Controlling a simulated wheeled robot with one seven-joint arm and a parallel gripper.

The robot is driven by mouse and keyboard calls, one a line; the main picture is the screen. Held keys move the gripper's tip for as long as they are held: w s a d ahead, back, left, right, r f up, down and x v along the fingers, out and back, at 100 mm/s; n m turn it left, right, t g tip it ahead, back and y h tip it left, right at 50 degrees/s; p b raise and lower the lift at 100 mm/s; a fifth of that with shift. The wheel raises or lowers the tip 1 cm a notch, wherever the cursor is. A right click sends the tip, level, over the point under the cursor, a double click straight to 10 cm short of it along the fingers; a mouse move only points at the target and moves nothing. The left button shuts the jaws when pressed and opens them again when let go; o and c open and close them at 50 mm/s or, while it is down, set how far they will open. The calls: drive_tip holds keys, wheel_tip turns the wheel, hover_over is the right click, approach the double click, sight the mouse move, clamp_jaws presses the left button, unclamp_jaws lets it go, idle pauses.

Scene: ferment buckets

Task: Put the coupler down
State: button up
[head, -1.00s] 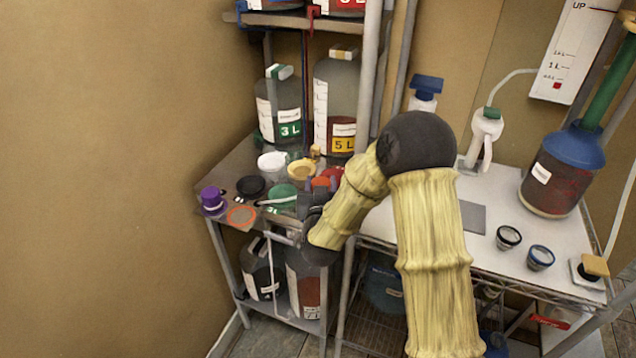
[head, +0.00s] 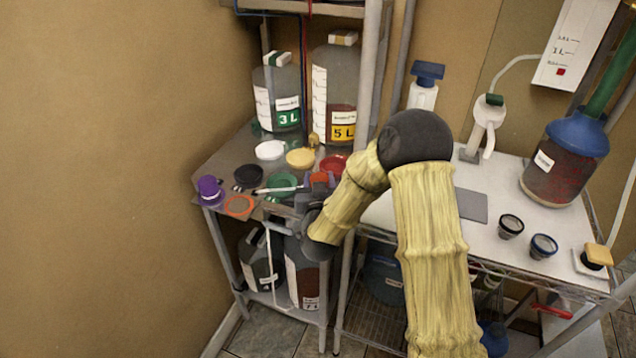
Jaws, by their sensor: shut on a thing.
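My gripper (head: 306,197) is at the front of the left metal shelf's top (head: 215,168), low over its right part. Its dark jaws are seen from behind and partly hidden by my wrist. They are shut on a small piece, which I take to be the coupler. A small red-orange part (head: 320,178) shows at the jaws, with a bit of purple-blue beside it. I cannot tell whether the held piece touches the shelf top.
White (head: 270,150), yellow (head: 300,158), red (head: 333,164), green (head: 281,184) and black (head: 248,176) lids lie close by. A purple piece (head: 209,188) and an orange ring (head: 239,206) sit at the front left. Jugs (head: 333,95) stand behind; a post (head: 372,70) rises at right.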

drive_tip(key=shift+s+d, duration=0.1)
drive_tip(key=shift+d, duration=0.1)
drive_tip(key=o, duration=0.8)
drive_tip(key=shift+a, duration=0.15)
drive_tip(key=shift+o, duration=1.3)
drive_tip(key=shift+s+a, duration=0.1)
drive_tip(key=shift+a, duration=0.15)
drive_tip(key=shift+s+a, duration=0.15)
drive_tip(key=shift+a, duration=0.1)
drive_tip(key=shift+s+d, duration=0.1)
drive_tip(key=shift+d, duration=0.05)
drive_tip(key=shift+s, duration=0.25)
drive_tip(key=s+b, duration=0.2)
drive_tip(key=s, duration=0.9)
drive_tip(key=shift+d+r, duration=0.3)
drive_tip(key=shift+d, duration=0.05)
